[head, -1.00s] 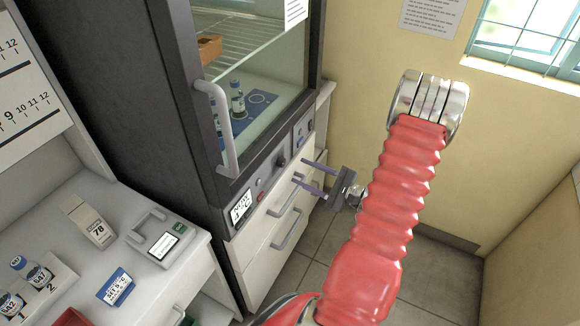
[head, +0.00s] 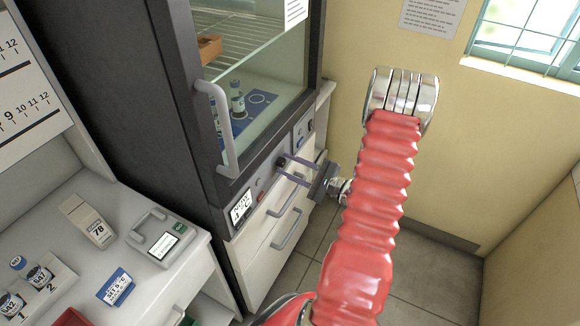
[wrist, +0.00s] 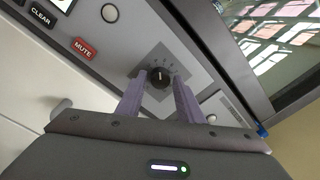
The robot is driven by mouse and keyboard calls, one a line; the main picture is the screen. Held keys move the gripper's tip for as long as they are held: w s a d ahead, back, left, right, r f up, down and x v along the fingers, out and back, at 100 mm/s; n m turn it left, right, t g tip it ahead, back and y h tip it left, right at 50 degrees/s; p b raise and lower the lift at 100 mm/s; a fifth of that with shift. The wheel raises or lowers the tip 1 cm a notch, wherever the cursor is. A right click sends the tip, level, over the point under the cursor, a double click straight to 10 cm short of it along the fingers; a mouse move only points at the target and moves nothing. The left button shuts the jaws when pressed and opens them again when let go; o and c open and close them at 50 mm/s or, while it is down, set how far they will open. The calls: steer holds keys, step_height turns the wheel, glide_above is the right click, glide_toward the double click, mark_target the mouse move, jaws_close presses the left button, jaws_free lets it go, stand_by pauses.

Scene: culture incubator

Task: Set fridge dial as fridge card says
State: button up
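The fridge dial (wrist: 160,77) is a small black knob with a pale pointer line, on a grey plate with tick marks. In the head view the dial (head: 281,161) sits on the control strip below the glass door. My gripper (wrist: 162,79) has its two purple fingers on either side of the dial, with a narrow gap seeming to show; it also shows in the head view (head: 285,167).
The fridge door handle (head: 216,125) juts out above the strip. A red MUTE button (wrist: 84,49), a CLEAR button (wrist: 41,15) and a lit display (head: 241,208) lie left of the dial. Drawer handles (head: 286,229) stick out below. Vials (head: 40,277) stand on the bench.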

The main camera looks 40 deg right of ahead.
steer(key=c, duration=0.7)
steer(key=shift+c, duration=0.2)
steer(key=shift+m, duration=0.3)
steer(key=shift+m, duration=1.7)
steer(key=o, duration=1)
steer(key=shift+o, duration=0.2)
steer(key=shift+s+d, duration=0.1)
steer(key=shift+s, duration=0.05)
